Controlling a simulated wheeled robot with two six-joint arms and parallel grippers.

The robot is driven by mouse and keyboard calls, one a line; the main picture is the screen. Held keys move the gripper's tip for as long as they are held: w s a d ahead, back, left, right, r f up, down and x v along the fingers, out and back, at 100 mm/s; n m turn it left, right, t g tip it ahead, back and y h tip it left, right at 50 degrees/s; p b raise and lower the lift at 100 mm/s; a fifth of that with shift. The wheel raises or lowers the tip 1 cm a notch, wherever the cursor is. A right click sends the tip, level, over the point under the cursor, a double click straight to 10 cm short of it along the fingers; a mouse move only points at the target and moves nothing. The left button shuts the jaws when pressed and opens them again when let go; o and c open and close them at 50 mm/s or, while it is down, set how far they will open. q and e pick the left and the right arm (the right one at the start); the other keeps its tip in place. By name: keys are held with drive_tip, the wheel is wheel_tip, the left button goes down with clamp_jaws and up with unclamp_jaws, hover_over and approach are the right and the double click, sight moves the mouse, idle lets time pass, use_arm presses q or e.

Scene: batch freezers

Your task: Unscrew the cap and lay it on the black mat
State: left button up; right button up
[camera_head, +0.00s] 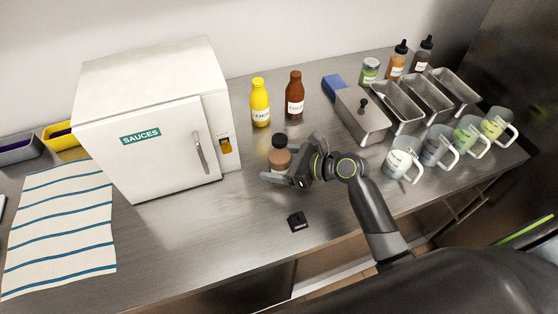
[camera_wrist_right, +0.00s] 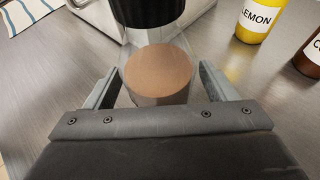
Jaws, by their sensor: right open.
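A jar with tan contents (camera_head: 281,160) and a dark screw cap (camera_head: 280,140) stands upright on the steel counter. My right gripper (camera_head: 290,164) is at the jar from the right, low beside its body and below the cap. In the right wrist view the open fingers (camera_wrist_right: 158,84) stand on either side of the jar's tan contents (camera_wrist_right: 159,74), with a gap visible at the fingers. The black cap (camera_wrist_right: 146,10) is on the jar, at the top edge of that view. My left gripper is out of view.
A white box labelled SAUCES (camera_head: 150,120) stands left. A yellow lemon bottle (camera_head: 260,102) and a red-brown bottle (camera_head: 295,95) stand behind the jar. Steel bins (camera_head: 398,105) and several mugs (camera_head: 402,160) are at right. The counter around the mat is clear.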

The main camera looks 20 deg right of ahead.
sight(280, 138)
drive_tip(key=shift+d, duration=0.1)
drive_tip(key=shift+c, duration=1.1)
drive_tip(key=c, duration=1.1)
wheel_tip(280, 138, up, 10)
drive_tip(key=shift+r, duration=0.1)
drive_tip(key=shift+c, duration=0.2)
drive_tip(key=o, duration=0.7)
drive_tip(key=shift+c, duration=0.2)
drive_tip(key=c, duration=0.8)
